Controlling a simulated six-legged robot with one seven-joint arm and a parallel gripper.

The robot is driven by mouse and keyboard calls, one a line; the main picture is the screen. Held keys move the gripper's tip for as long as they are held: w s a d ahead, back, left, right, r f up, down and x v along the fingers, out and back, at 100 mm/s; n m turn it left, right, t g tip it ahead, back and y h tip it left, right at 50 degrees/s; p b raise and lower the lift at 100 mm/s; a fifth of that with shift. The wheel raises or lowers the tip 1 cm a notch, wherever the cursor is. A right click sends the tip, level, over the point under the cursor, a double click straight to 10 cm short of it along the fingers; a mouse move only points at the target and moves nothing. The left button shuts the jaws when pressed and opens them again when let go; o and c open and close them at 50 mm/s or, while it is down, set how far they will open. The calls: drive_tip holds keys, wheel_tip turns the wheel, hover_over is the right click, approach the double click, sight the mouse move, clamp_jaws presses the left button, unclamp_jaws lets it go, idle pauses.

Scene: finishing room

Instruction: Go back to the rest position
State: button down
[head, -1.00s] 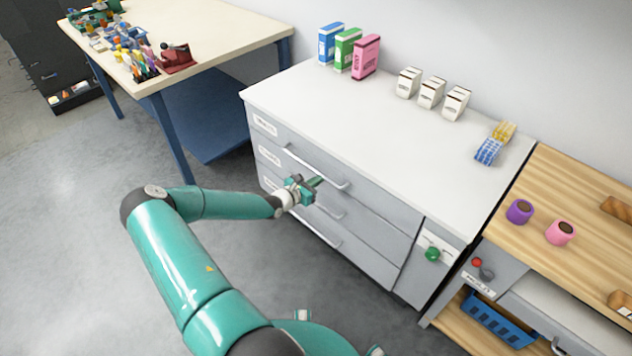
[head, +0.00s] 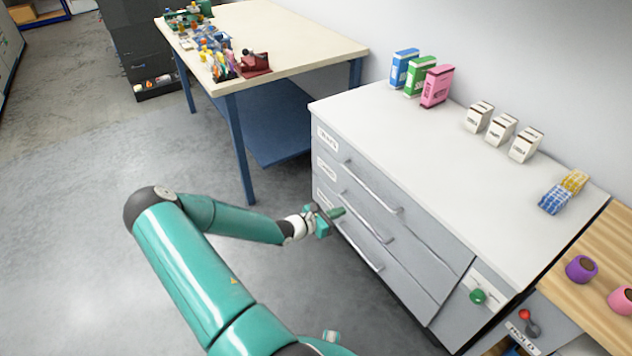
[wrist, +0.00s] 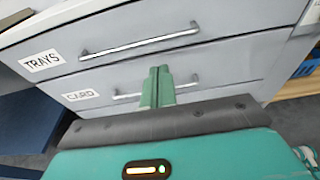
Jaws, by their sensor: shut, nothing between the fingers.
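My gripper (head: 338,212) is at the end of my teal arm, in front of the drawer fronts of the grey cabinet (head: 430,145) in the head view. In the wrist view, its two green fingers (wrist: 158,86) are together with nothing between them. The fingers overlap the lower drawer handle in the wrist view; I cannot tell whether they touch it, though a gap seems to show in the head view. The top drawer, labelled TRAYS (wrist: 42,61), and the one labelled CARD (wrist: 80,96) both look closed.
Blue, green and pink boxes (head: 437,86) and white boxes (head: 500,129) stand on the cabinet. A workbench (head: 300,38) with tools stands at the back left. Open grey floor (head: 80,220) lies to the left.

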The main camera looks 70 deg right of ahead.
drive_tip(key=shift+w, duration=0.1)
drive_tip(key=w+a+r+m+t+y, duration=0.3)
drive_tip(key=w+a+r+m+t, duration=0.15)
drive_tip(key=w+a+r, duration=0.7)
drive_tip(key=w+a+r+m+t+y, duration=0.3)
drive_tip(key=w+a+r+m, duration=0.35)
drive_tip(key=w+a, duration=0.7)
drive_tip(key=w+a+r+t+y, duration=0.1)
drive_tip(key=a+r+t+y, duration=0.1)
drive_tip(key=a+r, duration=0.55)
drive_tip(key=w+a+r+t+y, duration=0.1)
drive_tip(key=a+r+t, duration=0.3)
drive_tip(key=a, duration=0.6)
drive_tip(key=s+a+r+y, duration=0.1)
drive_tip(key=a+r, duration=0.1)
drive_tip(key=a, duration=0.2)
drive_tip(key=s+a+r+t+y, duration=0.1)
drive_tip(key=s+a+r, duration=0.1)
drive_tip(key=a, duration=0.3)
drive_tip(key=s+a+r+n+t+y, duration=0.1)
drive_tip(key=s+a+r, duration=0.1)
drive_tip(key=a+r, duration=0.2)
drive_tip(key=shift+s+a+r, duration=0.2)
drive_tip(key=shift+s+a, duration=0.05)
drive_tip(key=shift+a, duration=0.05)
drive_tip(key=shift+d+t, duration=0.2)
drive_tip(key=shift+t, duration=0.05)
